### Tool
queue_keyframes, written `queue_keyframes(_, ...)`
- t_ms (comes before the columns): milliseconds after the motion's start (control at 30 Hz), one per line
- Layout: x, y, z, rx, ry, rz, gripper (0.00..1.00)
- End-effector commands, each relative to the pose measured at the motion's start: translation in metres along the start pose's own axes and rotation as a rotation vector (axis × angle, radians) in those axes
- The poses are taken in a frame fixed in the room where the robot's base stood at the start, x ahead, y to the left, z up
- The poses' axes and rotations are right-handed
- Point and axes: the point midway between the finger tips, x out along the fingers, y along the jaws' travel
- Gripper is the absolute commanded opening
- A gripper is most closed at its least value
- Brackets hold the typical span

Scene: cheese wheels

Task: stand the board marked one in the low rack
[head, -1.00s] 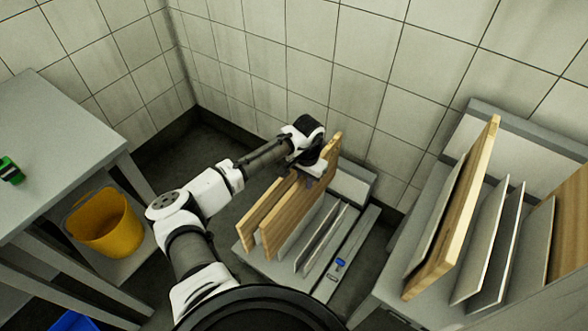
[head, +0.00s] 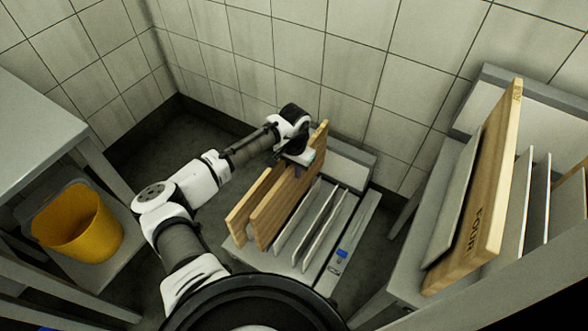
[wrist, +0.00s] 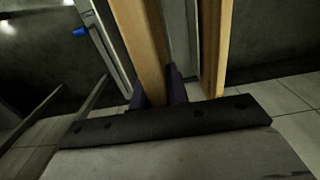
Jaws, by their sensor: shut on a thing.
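My gripper (head: 303,163) is shut on the top edge of a tall wooden board (head: 287,203) over the low rack (head: 297,272). In the wrist view the two dark fingers (wrist: 160,92) close on either side of this board (wrist: 142,40). The board stands roughly upright among the rack's grey dividers (head: 318,222). I cannot tell whether its lower edge rests on the rack's base. No number can be read on it. A second wooden board (head: 246,212) stands just left of it, and also shows at right in the wrist view (wrist: 216,50).
A higher rack (head: 398,275) at right holds a wooden board marked FOUR (head: 482,205) and grey dividers. A grey table (head: 35,135) and a yellow bucket (head: 80,228) are at left. The tiled wall is close behind the low rack.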

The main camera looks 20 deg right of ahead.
Motion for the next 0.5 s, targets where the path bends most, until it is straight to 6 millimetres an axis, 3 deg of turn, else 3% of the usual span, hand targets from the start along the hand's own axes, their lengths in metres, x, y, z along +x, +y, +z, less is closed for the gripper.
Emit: queue_keyframes(500,0.046,0.000,-0.001,0.000,0.002,0.001,0.00)
